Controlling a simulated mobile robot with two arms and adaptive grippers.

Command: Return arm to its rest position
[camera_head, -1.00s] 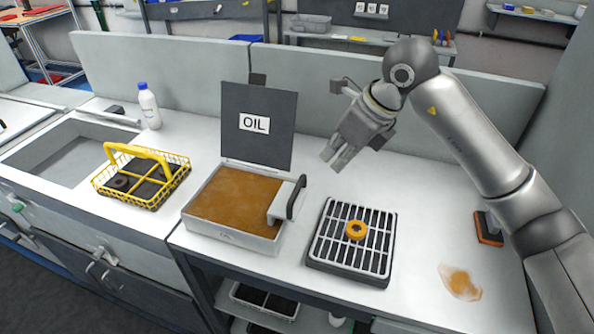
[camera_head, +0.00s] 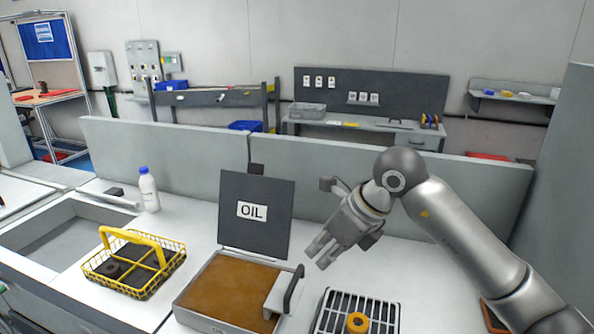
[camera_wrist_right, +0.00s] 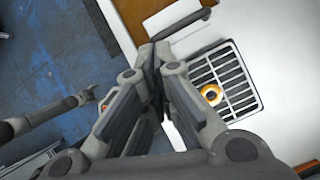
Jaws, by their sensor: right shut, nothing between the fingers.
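My right gripper (camera_head: 318,256) is above the worktop, just right of the oil tray's upright lid, in the head view. Its fingers are shut with nothing between them. In the right wrist view its fingers (camera_wrist_right: 155,62) point up the picture, close together. In that view my left gripper (camera_wrist_right: 88,95) shows small over the blue floor; I cannot tell its opening. It is out of the head view.
An oil tray (camera_head: 200,318) stands below its lid marked OIL (camera_head: 277,213). An orange ring (camera_head: 357,323) lies on a slatted rack (camera_head: 332,303). A yellow basket (camera_head: 127,291), a white bottle (camera_head: 149,190) and a sink (camera_head: 50,235) are to the left.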

